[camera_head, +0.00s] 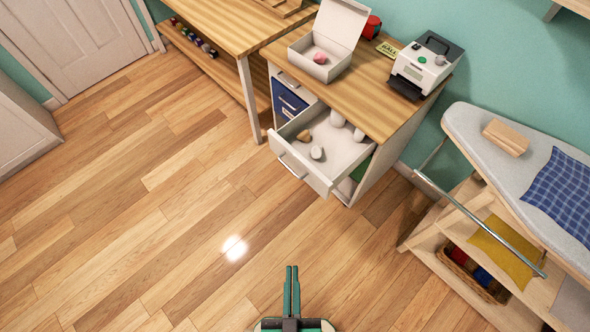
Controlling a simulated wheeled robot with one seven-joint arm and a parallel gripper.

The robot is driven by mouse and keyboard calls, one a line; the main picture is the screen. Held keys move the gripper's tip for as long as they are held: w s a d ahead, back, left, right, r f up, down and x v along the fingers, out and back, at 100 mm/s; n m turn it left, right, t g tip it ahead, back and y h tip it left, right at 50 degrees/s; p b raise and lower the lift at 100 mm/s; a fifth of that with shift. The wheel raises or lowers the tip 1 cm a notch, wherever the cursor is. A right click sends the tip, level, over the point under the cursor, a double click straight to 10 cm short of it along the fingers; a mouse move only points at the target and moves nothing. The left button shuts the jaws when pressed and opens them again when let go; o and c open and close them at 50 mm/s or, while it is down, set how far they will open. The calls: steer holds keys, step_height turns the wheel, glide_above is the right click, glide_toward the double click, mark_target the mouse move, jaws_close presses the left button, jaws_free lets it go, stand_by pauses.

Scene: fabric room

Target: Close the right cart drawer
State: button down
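The cart (368,108) has a wooden top and white sides. Its white drawer (304,171) is pulled far out towards the lower left. The drawer's front has a bar handle (290,166). Several small white pieces and a tan one lie inside the drawer. My gripper (292,268) is at the bottom middle, over the floor, below the drawer in the picture and well apart from it. Its two green fingers are side by side with almost no gap, and nothing shows between them.
A blue drawer front (288,102) is left of the open drawer. An open white box (318,58) and a white machine (424,66) stand on the cart. A wooden table (232,22) is at upper left, an ironing board (535,165) with shelves at right. The wooden floor before the drawer is clear.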

steer(key=w+a+f+n+g, duration=0.2)
steer(key=a+f+n, duration=0.15)
steer(key=f, duration=0.55)
steer(key=w+a+f+n+g, duration=0.1)
steer(key=a+f+n+g, duration=0.1)
steer(key=f+n, duration=0.45)
steer(key=n+t+h, duration=0.2)
steer(key=n+h, duration=1.1)
steer(key=n, duration=0.3)
glide_toward(298, 169)
steer(key=x, duration=0.6)
steer(key=shift+w+d, duration=0.1)
steer(key=shift+d, duration=0.1)
